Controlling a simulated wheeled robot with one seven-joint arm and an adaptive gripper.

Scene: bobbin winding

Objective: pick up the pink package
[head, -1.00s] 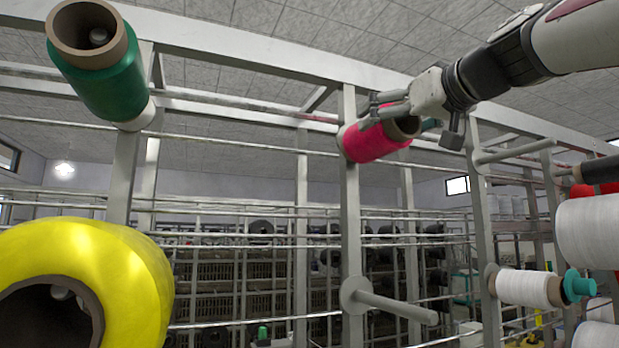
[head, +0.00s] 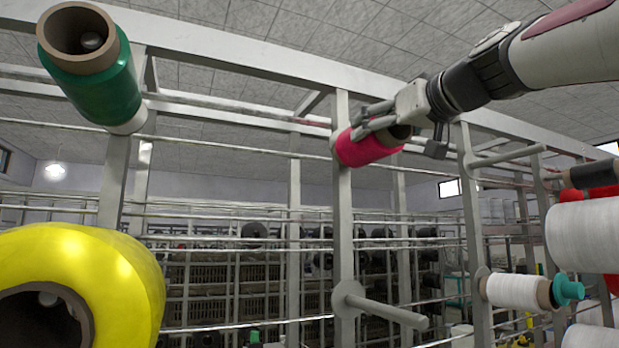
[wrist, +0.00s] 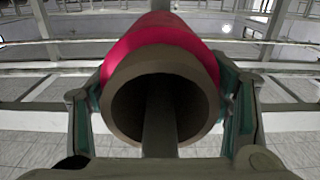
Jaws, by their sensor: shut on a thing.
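The pink package (head: 363,149) is a pink spool of yarn on a brown tube, high on the frame post in the middle of the head view. My gripper (head: 370,121) is shut on it, coming from the right. In the wrist view the pink package (wrist: 163,37) is seen end-on, its brown tube (wrist: 205,95) towards the camera. My gripper's fingers (wrist: 161,108) lie on both sides of it. A grey peg (wrist: 160,120) runs inside the tube, so the package is still around its peg.
A green spool (head: 98,90) is at the upper left and a big yellow spool (head: 110,270) at the lower left. An empty peg (head: 385,309) is below the pink package. White spools (head: 515,292) are at the right. A grey beam (head: 240,62) runs above.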

